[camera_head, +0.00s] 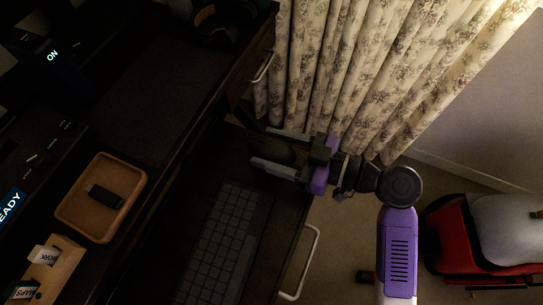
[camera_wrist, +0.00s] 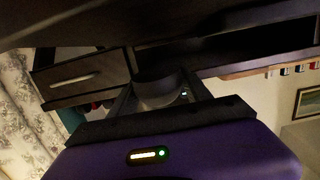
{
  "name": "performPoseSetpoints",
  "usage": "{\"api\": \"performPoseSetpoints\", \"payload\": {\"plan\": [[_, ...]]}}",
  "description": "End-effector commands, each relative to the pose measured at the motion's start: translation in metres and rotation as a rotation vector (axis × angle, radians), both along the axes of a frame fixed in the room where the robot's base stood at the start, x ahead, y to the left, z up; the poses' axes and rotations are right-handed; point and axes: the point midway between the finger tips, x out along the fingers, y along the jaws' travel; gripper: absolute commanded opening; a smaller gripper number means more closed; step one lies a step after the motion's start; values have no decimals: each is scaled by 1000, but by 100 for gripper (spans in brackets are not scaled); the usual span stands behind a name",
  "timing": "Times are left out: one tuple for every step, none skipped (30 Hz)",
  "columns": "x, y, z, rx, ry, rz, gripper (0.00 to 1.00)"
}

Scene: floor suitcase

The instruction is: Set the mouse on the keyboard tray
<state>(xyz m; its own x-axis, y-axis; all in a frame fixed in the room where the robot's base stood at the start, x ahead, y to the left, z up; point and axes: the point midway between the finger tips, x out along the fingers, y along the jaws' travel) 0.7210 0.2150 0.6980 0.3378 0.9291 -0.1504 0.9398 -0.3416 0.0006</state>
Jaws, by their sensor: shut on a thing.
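The mouse (camera_head: 272,151) is a dark rounded shape between the fingers of my gripper (camera_head: 262,147). It also shows in the wrist view (camera_wrist: 157,92), pinched between the two fingers. The gripper is shut on it, over the far end of the keyboard tray (camera_head: 278,235). The tray is a dark pulled-out surface with a pale handle on its front. A dark keyboard (camera_head: 226,243) lies on the tray, nearer than the gripper. I cannot tell whether the mouse touches the tray, as the area is very dark.
A wooden tray (camera_head: 75,213) with a small dark item stands on the desk at the left. A floral curtain (camera_head: 350,70) hangs just beyond the gripper. A drawer with a handle (camera_head: 263,67) is at the back. A red and grey object (camera_head: 485,240) stands on the floor at right.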

Motion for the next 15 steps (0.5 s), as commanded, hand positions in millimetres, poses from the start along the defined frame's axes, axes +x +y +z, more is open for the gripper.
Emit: {"api": "performPoseSetpoints", "payload": {"plan": [[0,0,-3,0,1,0,15],[0,0,-6,1,2,0,15],[0,0,-11,0,2,0,15],[0,0,-15,0,2,0,15],[0,0,-20,0,3,0,15],[0,0,-26,0,3,-1,15],[0,0,-31,0,2,-1,15],[0,0,-35,0,3,-1,15],[0,0,-39,0,2,-1,15],[0,0,-41,0,1,-1,15],[0,0,-42,0,1,-1,15],[0,0,-43,0,0,-1,15],[0,0,-42,1,0,-1,15],[0,0,-42,1,0,-1,15],[0,0,-42,0,0,-1,15]]}}
